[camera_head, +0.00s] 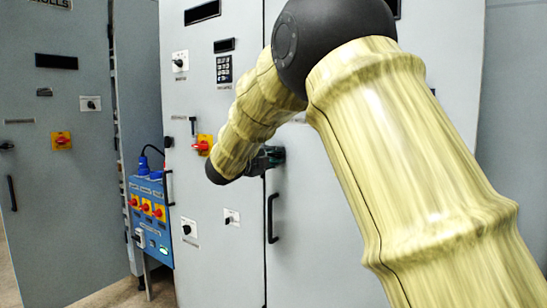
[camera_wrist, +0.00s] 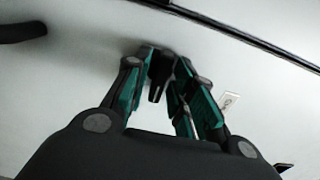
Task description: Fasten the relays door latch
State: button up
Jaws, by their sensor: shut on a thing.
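The latch (camera_wrist: 158,78) is a small black piece on the pale grey door. In the wrist view it sits between the green-padded fingers of my gripper (camera_wrist: 162,88), which are shut on it. In the head view my gripper (camera_head: 268,160) reaches the cabinet front just above a black vertical door handle (camera_head: 271,218), near the door seam. The latch is hidden there behind my gripper and arm. The angle of the latch cannot be told clearly. No door label can be read.
Grey cabinet doors (camera_head: 325,240) stand shut around the gripper. A blue box (camera_head: 150,215) with red-and-yellow switches stands to the left. A red-and-yellow switch (camera_head: 204,144) and a small knob plate (camera_head: 232,217) are close to my arm. A dark seam (camera_wrist: 250,38) crosses the wrist view.

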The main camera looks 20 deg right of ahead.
jog(key=shift+r+n+p, duration=0.15)
jog(key=shift+n+p, duration=0.15)
jog(key=shift+p, duration=0.4)
jog(key=n+p, duration=0.2)
jog(key=p, duration=0.2)
jog(key=shift+r, duration=0.2)
jog(key=n+p, duration=0.7)
jog(key=p, duration=0.3)
jog(key=n+p, duration=0.4)
jog(key=p, duration=0.2)
jog(key=n+p, duration=0.2)
jog(key=p, duration=0.1)
jog(key=n+p, duration=0.1)
jog(key=n, duration=0.1)
jog(key=shift+f, duration=0.25)
jog(key=shift+f+n+p, duration=0.1)
jog(key=shift+n+p, duration=0.2)
jog(key=shift+p, duration=0.05)
jog(key=o, duration=0.7)
jog(key=shift+a, duration=0.1)
